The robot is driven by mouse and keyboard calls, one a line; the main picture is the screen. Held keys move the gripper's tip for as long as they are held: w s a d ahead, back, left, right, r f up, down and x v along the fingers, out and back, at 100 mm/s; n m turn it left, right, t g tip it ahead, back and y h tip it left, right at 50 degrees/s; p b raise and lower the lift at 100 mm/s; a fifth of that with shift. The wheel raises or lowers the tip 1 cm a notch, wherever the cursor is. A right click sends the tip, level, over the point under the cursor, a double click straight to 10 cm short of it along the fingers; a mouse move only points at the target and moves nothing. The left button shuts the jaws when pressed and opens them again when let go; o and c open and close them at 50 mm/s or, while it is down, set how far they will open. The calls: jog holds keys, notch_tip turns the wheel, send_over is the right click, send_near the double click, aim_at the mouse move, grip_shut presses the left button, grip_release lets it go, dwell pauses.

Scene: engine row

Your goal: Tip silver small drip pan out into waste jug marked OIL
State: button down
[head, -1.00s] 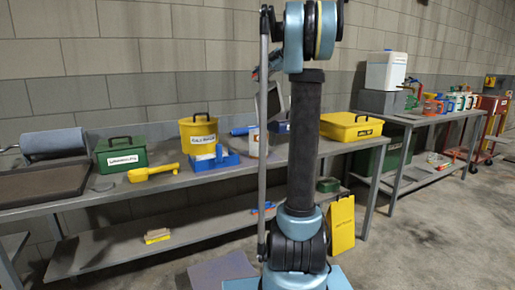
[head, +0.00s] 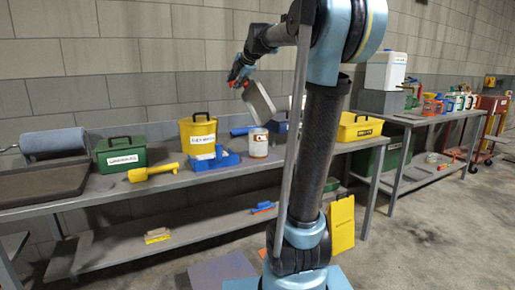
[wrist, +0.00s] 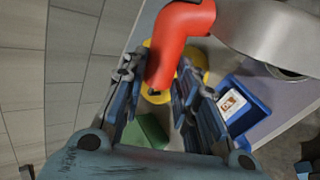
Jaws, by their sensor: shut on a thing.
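The silver small drip pan (head: 259,101) is held up above the bench, steeply tilted. In the wrist view its grey metal body (wrist: 262,28) fills the top right, with a red handle (wrist: 182,32) running between the fingers. My gripper (head: 240,76) is shut on this handle; the fingers (wrist: 158,82) lie on either side of it. A white can with an orange-red mark (head: 258,147) stands on the bench below the pan, apart from it. A white jug (head: 386,72) stands far right on a grey block. I cannot read OIL on either, and the pan's inside is hidden.
A yellow case (head: 359,127) stands right. Clear bench shows in front of the tray.

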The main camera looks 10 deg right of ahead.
jog(key=s+a+f+n+t+h, duration=0.2)
jog(key=s+a+f, duration=0.3)
jog(key=a+f, duration=0.3)
jog(key=shift+a+n+t+h, duration=0.4)
jog(key=shift+n+h, duration=0.3)
jog(key=shift+h, duration=0.1)
jog(key=shift+f, duration=0.1)
